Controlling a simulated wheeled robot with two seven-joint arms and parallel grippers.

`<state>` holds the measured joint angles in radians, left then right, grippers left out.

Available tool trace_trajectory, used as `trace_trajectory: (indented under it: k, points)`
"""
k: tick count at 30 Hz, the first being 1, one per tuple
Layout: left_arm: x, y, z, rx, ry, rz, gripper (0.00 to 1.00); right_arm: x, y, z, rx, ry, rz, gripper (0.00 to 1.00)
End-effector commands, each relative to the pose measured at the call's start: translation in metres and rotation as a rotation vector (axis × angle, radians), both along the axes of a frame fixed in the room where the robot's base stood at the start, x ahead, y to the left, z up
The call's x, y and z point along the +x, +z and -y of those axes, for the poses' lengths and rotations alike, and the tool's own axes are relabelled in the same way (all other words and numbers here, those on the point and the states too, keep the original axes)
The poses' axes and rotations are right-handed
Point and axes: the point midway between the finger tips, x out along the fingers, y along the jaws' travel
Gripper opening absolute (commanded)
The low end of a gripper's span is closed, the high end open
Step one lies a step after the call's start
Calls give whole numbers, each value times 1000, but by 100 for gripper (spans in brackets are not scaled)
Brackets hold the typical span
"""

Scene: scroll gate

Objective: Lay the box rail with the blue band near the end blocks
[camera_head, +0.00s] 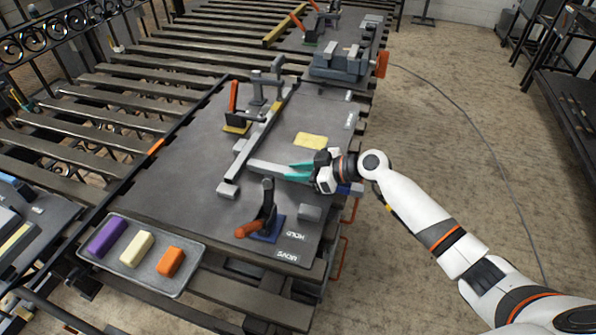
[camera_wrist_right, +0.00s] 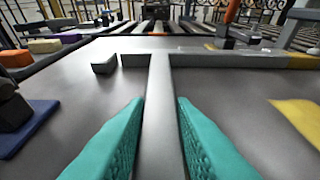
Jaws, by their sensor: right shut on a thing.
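My right gripper (camera_head: 300,172), with teal fingers, is shut on a long grey rail (camera_head: 268,168). In the right wrist view the rail (camera_wrist_right: 160,105) runs forward between the fingers (camera_wrist_right: 160,125), its far end close to a crosswise grey bar (camera_wrist_right: 215,61). A blue patch (camera_head: 350,188) shows just past the gripper; I cannot tell whether it is the rail's band. A small grey block (camera_head: 228,190) sits at the crosswise bar's near end, and another (camera_head: 311,213) lies nearer the plate's right edge. My left gripper is not in view.
A toggle clamp with an orange handle (camera_head: 248,231) stands on a blue base at the front. Another clamp (camera_head: 233,98) stands on a yellow base behind. A tray (camera_head: 190,279) of coloured blocks is at the front left. A yellow pad (camera_head: 311,140) lies behind the gripper.

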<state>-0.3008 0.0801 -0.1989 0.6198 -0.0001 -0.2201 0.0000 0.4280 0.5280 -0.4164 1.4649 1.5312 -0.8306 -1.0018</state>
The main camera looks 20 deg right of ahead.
Motion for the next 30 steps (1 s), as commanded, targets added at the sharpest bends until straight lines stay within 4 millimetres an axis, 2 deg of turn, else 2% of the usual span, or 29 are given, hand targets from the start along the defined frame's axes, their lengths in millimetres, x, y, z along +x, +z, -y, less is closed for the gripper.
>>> trace_trajectory:
  k: [15, 16, 20, 30]
  points:
    - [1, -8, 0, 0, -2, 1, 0, 1, -4, 0, 1, 0, 4, 0]
    - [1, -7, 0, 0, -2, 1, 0, 1, -4, 0, 1, 0, 4, 27]
    - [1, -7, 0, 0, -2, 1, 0, 1, -4, 0, 1, -1, 2, 48]
    - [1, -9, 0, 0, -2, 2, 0, -2, -6, 3, -2, -1, -1, 48]
